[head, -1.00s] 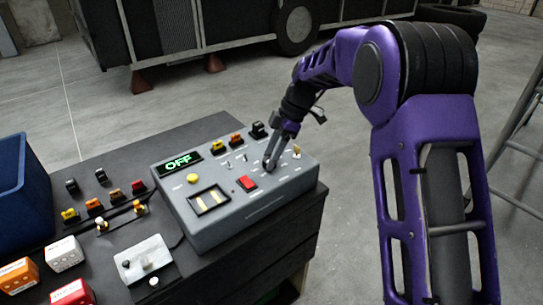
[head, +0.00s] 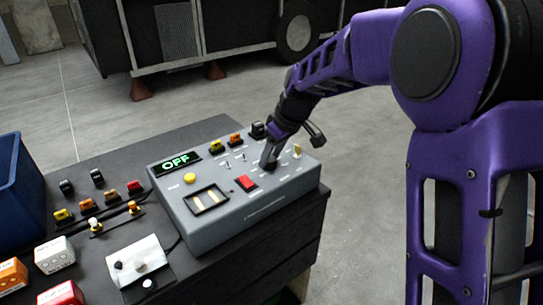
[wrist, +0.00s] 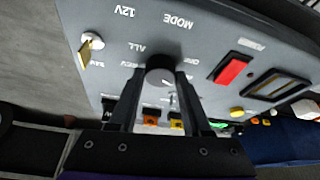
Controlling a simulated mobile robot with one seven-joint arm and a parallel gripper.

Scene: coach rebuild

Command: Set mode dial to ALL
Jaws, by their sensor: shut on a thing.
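The box's display (head: 175,162) reads OFF in green. Which label the dial points to cannot be told.
The box carries a red rocker switch (head: 246,183), a yellow button (head: 190,179), small toggles and a brass key switch (head: 297,150). Coloured connectors (head: 235,139) line its back edge. A blue bin (head: 12,190) and several small blocks stand at left.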

